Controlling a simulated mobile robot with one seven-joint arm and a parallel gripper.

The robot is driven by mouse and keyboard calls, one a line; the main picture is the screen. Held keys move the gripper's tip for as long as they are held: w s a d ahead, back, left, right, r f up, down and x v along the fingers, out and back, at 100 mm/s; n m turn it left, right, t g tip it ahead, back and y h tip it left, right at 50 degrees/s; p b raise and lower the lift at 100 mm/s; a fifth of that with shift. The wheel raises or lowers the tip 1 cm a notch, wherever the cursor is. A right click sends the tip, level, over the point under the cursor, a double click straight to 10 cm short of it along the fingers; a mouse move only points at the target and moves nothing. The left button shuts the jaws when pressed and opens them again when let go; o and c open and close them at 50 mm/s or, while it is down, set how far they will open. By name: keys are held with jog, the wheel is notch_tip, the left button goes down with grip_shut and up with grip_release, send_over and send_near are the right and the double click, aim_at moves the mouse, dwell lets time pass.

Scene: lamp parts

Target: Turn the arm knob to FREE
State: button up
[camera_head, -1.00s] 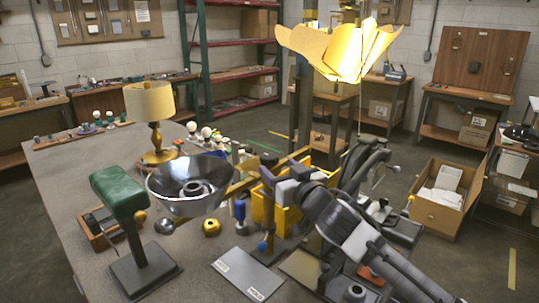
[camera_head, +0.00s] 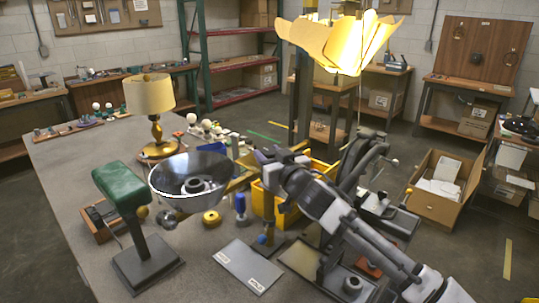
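A dark, glossy bowl-shaped lamp shade (camera_head: 190,184) hangs above the workbench, on a brass arm (camera_head: 243,180) that runs right to an upright post. My gripper (camera_head: 264,158) is at the right end of this brass arm, close to the post top. Its fingers are small and partly merge with the parts behind, so I cannot tell whether they are open or touching anything. I cannot make out the arm knob for certain; my gripper may cover it. A grey plate (camera_head: 246,266) with two small white labels lies below on the bench; their text is too small to read.
A green padded stand (camera_head: 122,187) is left of the shade. A table lamp (camera_head: 150,97) stands behind. A yellow bin (camera_head: 295,208) and a dark curved fixture (camera_head: 358,165) crowd my arm. A large yellow petal shade (camera_head: 340,45) hangs above.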

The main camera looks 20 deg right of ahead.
jog(key=shift+c, duration=1.1)
jog(key=shift+r+n+y, duration=0.1)
jog(key=shift+n+y, duration=0.2)
jog(key=shift+d+y+p, duration=0.1)
jog(key=shift+y+p, duration=0.2)
jog(key=shift+p, duration=0.15)
jog(key=n+g+y+p, duration=0.1)
jog(key=n+y, duration=0.1)
jog(key=shift+y, duration=0.3)
jog(key=n+g+y, duration=0.4)
jog(key=y, duration=0.1)
jog(key=shift+w+y, duration=0.1)
jog(key=shift+y, duration=0.2)
jog(key=shift+n+g+y, duration=1.6)
jog(key=shift+n+g, duration=0.4)
jog(key=shift+g, duration=0.8)
